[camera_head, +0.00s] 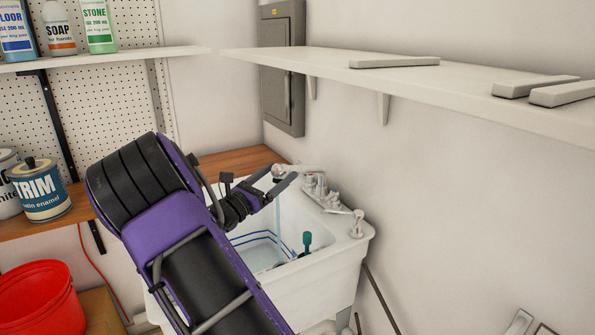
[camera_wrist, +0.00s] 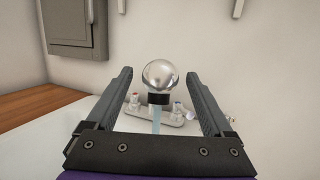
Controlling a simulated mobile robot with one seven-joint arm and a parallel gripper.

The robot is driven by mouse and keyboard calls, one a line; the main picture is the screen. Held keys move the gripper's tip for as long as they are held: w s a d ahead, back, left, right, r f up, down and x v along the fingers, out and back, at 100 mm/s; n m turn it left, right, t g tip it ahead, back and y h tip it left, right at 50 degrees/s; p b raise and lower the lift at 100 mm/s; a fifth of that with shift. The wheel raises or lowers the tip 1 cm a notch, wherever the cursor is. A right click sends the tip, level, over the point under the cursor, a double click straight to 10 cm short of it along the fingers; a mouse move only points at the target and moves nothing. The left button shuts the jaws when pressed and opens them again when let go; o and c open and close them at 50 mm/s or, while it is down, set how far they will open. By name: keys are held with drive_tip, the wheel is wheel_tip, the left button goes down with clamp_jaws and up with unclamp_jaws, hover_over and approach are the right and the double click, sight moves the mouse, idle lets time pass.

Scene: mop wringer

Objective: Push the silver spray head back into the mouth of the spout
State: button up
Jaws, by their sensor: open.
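My gripper (camera_head: 283,172) is open above the back of the white sink, near the faucet (camera_head: 318,188). In the wrist view, a shiny silver rounded head with a black collar (camera_wrist: 160,74) shows between the two open fingers, with a gap on each side. It looks like the spray head, seen end-on. A pale bluish strip, perhaps water, hangs below the collar. The faucet base with its handles (camera_wrist: 170,113) is behind and below it. The spout and its mouth cannot be made out, so I cannot tell how the head sits against them.
The sink (camera_head: 310,280) has blue lines in its basin and a green-topped object (camera_head: 307,239) inside. A white shelf (camera_head: 455,85) juts from the wall above right. A grey panel box (camera_head: 283,70) is behind. A red bucket (camera_head: 40,300) stands at lower left.

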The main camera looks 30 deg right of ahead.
drive_tip(key=v, duration=1.7)
drive_tip(key=shift+a+b, duration=0.25)
drive_tip(key=shift+b, duration=0.05)
